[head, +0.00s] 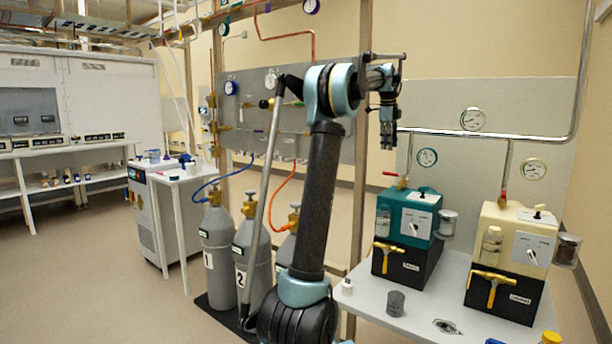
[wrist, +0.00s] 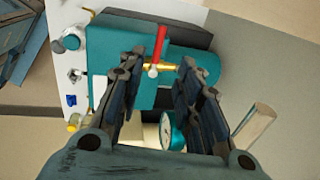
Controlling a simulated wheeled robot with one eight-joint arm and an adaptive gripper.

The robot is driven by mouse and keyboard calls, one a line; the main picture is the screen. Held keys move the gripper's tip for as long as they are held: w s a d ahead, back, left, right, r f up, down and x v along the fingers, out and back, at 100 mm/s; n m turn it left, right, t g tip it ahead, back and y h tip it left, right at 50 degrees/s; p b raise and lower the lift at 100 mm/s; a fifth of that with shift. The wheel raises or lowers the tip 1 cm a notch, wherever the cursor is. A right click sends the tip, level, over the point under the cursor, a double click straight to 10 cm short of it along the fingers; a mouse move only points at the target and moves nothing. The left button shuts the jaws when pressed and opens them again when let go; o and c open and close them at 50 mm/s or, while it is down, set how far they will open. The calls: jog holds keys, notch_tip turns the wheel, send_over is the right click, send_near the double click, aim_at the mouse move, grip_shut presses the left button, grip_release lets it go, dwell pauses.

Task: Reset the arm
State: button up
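My arm rises through the middle of the head view and bends over at the top. My gripper (head: 388,132) hangs fingers-down in front of the wall, left of and above the teal machine (head: 408,212). In the wrist view my gripper (wrist: 158,72) has its two fingers well apart with nothing held between them. Behind them the teal machine (wrist: 120,62) shows, with a red-handled brass valve (wrist: 158,52) in the gap between the fingertips. My gripper looks clear of the machine, though the exact distance cannot be told.
A cream machine (head: 513,241) stands on the grey table (head: 372,300), right of the teal one. A small dark cup (head: 396,303) sits near the front. Grey gas cylinders (head: 216,248) stand left of my arm. Open floor (head: 85,270) lies at the left.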

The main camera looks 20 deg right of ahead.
jog(key=s+a+f+n, duration=0.3)
jog(key=a+n, duration=0.2)
jog(key=a, duration=0.8)
jog(key=s+a+f+n, duration=0.3)
jog(key=a+n, duration=0.2)
jog(key=a, duration=0.7)
jog(key=s+a+f+n, duration=0.25)
jog(key=a+n, duration=0.25)
jog(key=a, duration=0.8)
jog(key=s+a+f+n, duration=0.5)
jog(key=s+a+f, duration=0.1)
jog(key=f, duration=0.3)
jog(key=s+a+f+n+y, duration=0.1)
jog(key=s+a+f+n, duration=0.4)
jog(key=s+f, duration=0.4)
jog(key=s+a+f+n+t, duration=0.1)
jog(key=s+a+f+n, duration=0.3)
jog(key=s+a+f, duration=0.3)
notch_tip(320, 180, down, 2)
jog(key=shift+s+a+f+n+y, duration=0.15)
jog(key=shift+s+n+y, duration=0.25)
jog(key=shift+s, duration=0.15)
